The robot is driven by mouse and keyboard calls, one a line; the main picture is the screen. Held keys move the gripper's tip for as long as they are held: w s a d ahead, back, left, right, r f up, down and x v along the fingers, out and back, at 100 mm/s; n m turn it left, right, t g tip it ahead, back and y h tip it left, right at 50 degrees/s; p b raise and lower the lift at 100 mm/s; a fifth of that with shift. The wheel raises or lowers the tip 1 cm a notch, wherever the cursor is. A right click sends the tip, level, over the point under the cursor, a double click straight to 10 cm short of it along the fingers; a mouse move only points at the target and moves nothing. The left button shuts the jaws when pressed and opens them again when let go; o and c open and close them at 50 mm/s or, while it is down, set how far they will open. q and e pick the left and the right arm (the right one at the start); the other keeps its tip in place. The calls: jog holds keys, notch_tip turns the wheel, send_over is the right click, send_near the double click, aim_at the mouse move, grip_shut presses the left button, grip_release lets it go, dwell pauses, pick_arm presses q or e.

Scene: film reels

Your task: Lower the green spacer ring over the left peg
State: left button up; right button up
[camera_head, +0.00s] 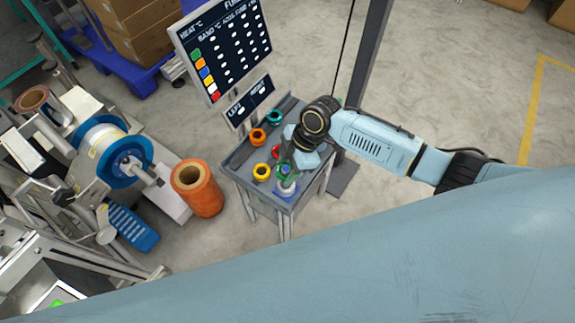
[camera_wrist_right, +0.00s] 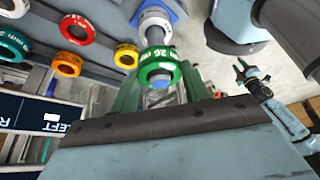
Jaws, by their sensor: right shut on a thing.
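The green spacer ring (camera_wrist_right: 158,68), marked 26, is held between the green fingers of my right gripper (camera_wrist_right: 157,90). In the head view the ring (camera_head: 284,169) and gripper (camera_head: 287,162) are small and partly hidden by the wrist. Just beyond the ring in the wrist view is a white collar (camera_wrist_right: 153,22) around a grey-blue peg, above a blue base (camera_wrist_right: 174,9). The ring looks lined up near this peg, but I cannot tell whether it is around its tip. What looks like my left gripper (camera_wrist_right: 243,68) is small at the right; its opening is unclear.
Yellow (camera_head: 262,172), red (camera_head: 276,152), orange (camera_head: 258,137) and teal (camera_head: 274,117) rings are on the grey table (camera_head: 238,164). A LEFT/RIGHT sign (camera_head: 248,104) stands at the table's back left. An orange roll (camera_head: 197,190) stands left of the table.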

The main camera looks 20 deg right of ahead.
jog(key=shift+f, duration=0.15)
jog(key=shift+f+b, duration=0.65)
jog(key=shift+f, duration=0.1)
jog(key=shift+f, duration=0.15)
jog(key=o, duration=1.1)
jog(key=p+v, duration=0.7)
jog(key=v, duration=0.1)
